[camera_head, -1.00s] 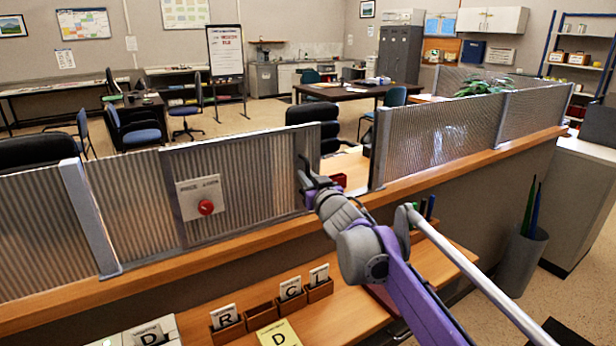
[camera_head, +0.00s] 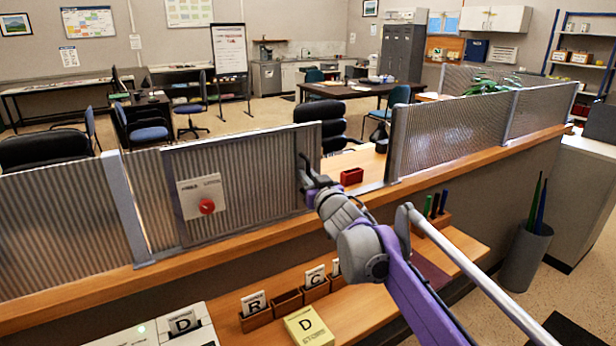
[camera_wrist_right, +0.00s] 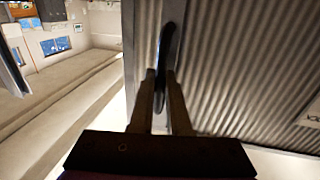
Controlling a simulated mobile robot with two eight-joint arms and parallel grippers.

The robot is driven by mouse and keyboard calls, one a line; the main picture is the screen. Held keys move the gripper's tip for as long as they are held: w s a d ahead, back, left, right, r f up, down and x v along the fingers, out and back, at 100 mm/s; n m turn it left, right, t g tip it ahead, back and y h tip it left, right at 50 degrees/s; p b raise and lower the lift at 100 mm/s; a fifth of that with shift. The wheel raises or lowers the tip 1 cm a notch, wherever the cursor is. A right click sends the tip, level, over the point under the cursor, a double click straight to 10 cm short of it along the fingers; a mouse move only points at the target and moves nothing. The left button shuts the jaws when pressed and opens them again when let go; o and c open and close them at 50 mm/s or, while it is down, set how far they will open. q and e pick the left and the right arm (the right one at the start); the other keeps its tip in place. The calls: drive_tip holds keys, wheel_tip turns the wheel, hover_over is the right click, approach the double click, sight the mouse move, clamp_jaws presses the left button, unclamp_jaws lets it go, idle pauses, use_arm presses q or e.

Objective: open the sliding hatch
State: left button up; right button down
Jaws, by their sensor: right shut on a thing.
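The sliding hatch (camera_head: 250,180) is a grey corrugated panel in the counter screen, with a sign and a red button on it. Its right edge stands apart from the right screen post (camera_head: 396,145), leaving an open gap. My right gripper (camera_head: 308,175) is at the hatch's right edge. In the right wrist view, my right gripper (camera_wrist_right: 160,85) is shut on the dark upright handle (camera_wrist_right: 163,55) on the hatch's edge strip. The fingers hide part of the handle. My left gripper is not in view.
A wooden counter ledge (camera_head: 240,235) runs under the screen. Below it are card holders (camera_head: 288,303) and a yellow box (camera_head: 308,328). A red box (camera_head: 351,176) sits behind the gap. A bin (camera_head: 526,250) stands at the right.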

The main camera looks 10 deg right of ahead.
drive_tip(key=c, duration=0.9)
unclamp_jaws()
drive_tip(key=s, duration=0.3)
drive_tip(key=s+d, duration=0.1)
drive_tip(key=s, duration=0.3)
drive_tip(key=s+b, duration=0.1)
drive_tip(key=s, duration=0.2)
drive_tip(key=shift+s+d, duration=0.3)
drive_tip(key=shift+s, duration=0.05)
